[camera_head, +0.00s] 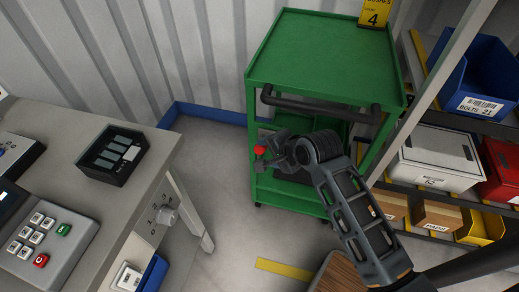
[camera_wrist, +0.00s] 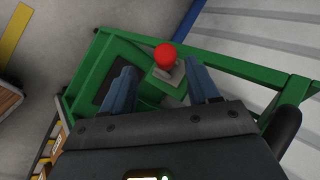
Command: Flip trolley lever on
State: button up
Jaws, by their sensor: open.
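The green trolley (camera_head: 325,50) stands against the corrugated wall, with a dark handle bar (camera_head: 320,104) along its near upper edge. The lever's red knob (camera_head: 259,150) shows at the trolley's left side, below the top shelf. In the wrist view the red knob (camera_wrist: 165,55) sits on a short stem over a grey plate (camera_wrist: 165,75), between and just beyond the fingertips. My gripper (camera_head: 268,153) is open and close to the knob; the fingers (camera_wrist: 163,80) also show in the wrist view. I cannot tell whether they touch the lever. My arm hides part of the trolley's lower shelves.
A workbench (camera_head: 95,125) with a keypad (camera_head: 45,235) and a black tray (camera_head: 113,155) stands at left. A shelf rack at right holds a blue bin (camera_head: 485,80), a grey box (camera_head: 437,158) and a red bin (camera_head: 500,168). Floor between bench and trolley is clear.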

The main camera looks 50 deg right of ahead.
aim_at(264, 148)
jog(key=shift+w+d+m, duration=0.4)
jog(key=shift+w+d, duration=0.05)
jog(key=shift+d, duration=0.25)
jog(key=b+x, duration=0.1)
jog(key=x, duration=0.6)
jog(key=shift+d+f, duration=0.1)
jog(key=shift+f, duration=0.2)
grip_shut()
